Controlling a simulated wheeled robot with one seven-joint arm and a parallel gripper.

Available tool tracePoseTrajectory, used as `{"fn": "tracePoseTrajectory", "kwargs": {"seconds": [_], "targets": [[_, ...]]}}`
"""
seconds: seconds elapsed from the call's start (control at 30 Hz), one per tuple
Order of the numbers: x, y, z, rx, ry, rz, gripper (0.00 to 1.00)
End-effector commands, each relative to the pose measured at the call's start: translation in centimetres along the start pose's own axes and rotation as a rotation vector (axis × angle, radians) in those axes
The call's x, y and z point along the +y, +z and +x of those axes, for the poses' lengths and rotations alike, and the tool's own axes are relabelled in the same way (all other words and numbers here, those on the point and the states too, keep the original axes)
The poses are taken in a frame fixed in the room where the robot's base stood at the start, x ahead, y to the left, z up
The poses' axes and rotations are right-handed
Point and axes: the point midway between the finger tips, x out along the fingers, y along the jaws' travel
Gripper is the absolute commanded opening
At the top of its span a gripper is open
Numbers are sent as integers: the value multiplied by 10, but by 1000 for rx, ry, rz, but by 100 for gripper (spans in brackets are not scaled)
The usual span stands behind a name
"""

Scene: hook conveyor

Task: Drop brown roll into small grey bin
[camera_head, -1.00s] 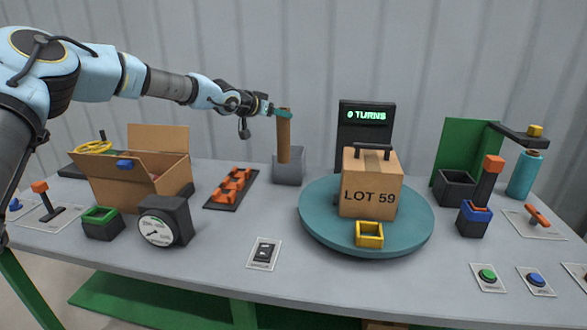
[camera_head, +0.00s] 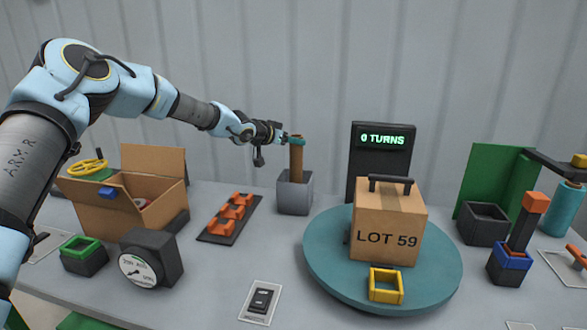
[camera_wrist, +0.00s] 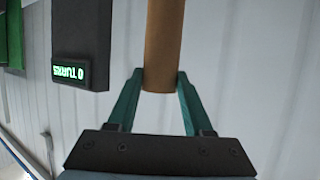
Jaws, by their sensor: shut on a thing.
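The brown roll (camera_head: 296,162) is a long upright cylinder at the middle of the head view. My gripper (camera_head: 294,140) is shut on it near its top end. The small grey bin (camera_head: 294,198) stands on the table below. The lower end of the roll overlaps the bin's opening; whether it is inside or just above the rim, I cannot tell. In the wrist view the green fingers of my gripper (camera_wrist: 160,76) press on both sides of the roll (camera_wrist: 164,40). The inside of the bin is hidden.
The black turn display (camera_head: 379,165) and teal turntable (camera_head: 330,270) with the LOT 59 box (camera_head: 390,222) stand to the right. An orange-slotted rack (camera_head: 230,216) and open cardboard box (camera_head: 110,212) lie to the left.

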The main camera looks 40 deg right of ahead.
Motion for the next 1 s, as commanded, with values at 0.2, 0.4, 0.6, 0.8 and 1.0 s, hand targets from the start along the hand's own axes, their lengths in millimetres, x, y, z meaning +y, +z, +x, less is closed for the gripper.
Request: {"fn": "tracePoseTrajectory", "kwargs": {"seconds": [0.2, 0.4, 0.6, 0.8, 1.0], "targets": [[1, 18, 8, 0, 1, 2, 0], [1, 44, 18, 0, 1, 0, 0], [-1, 49, 20, 2, -1, 1, 0], [0, 51, 21, 1, -1, 1, 0], [0, 57, 24, 1, 0, 1, 0]]}}
